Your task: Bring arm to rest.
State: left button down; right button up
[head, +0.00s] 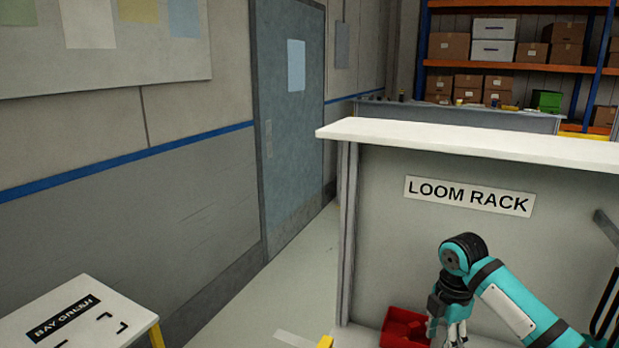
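My teal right arm (510,298) comes in from the lower right and bends down at a black joint. Its gripper (447,332) points downward at the bottom of the head view, in front of the grey panel marked LOOM RACK. The gripper is beside a red bin (393,340) and overlaps its right side in the picture. I cannot tell whether they touch. The fingers are small and partly cut off, so their opening is unclear. My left arm and gripper are out of view.
The LOOM RACK panel (400,250) has a white top (480,142). A white table marked BAY GREEN (105,325) stands at lower left. Between them the floor (290,285) is mostly clear, up to a blue-grey door (292,120). Shelves with boxes (490,50) stand behind.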

jog(key=s+a+f+m+t+y, duration=0.15)
jog(key=s+a+f+m, duration=0.55)
jog(key=s+a+f, duration=0.7)
jog(key=s+d+m+t+h, duration=0.1)
jog(key=s+d+m, duration=0.4)
jog(key=s, duration=0.4)
jog(key=s+d+m+t, duration=0.1)
jog(key=s+d+m, duration=0.1)
jog(key=s+m, duration=0.6)
notch_tip(320, 180, down, 30)
jog(key=s+g+b, duration=0.2)
jog(key=b, duration=0.1)
pick_arm(q)
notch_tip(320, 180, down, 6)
jog(key=b, duration=0.3)
pick_arm(e)
jog(key=s+d+f, duration=0.3)
jog(key=s+f, duration=1.3)
jog(key=f, duration=0.2)
jog(key=shift+f+n+g, duration=0.2)
jog(key=shift+n+g, duration=0.15)
jog(key=shift+n, duration=0.05)
